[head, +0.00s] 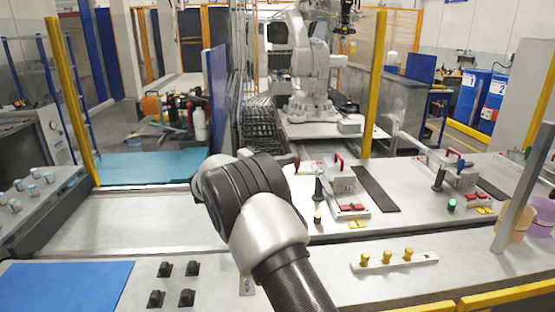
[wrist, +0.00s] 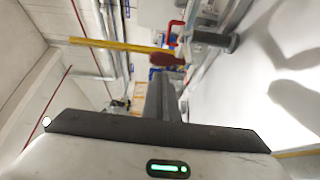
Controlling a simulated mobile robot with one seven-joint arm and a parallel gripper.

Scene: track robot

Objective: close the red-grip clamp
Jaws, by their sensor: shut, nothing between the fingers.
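The red-grip clamp's dark red grip (head: 296,162) shows in the head view just right of my arm, near the left end of the right-hand bench. It also shows in the wrist view (wrist: 166,58), just beyond my fingertips. I cannot tell if they touch. My gripper (wrist: 167,88) is shut and empty, with its fingers together pointing toward the grip. In the head view my own arm hides the gripper. The clamp's base and the full line of its lever are not clear in either view.
Right of the grip stand a black upright handle (head: 318,190) and a grey block with a red handle (head: 338,175). A similar set with another grey block (head: 459,174) stands farther right. Yellow knobs (head: 387,256) sit in front. A yellow post (head: 374,85) rises behind the bench.

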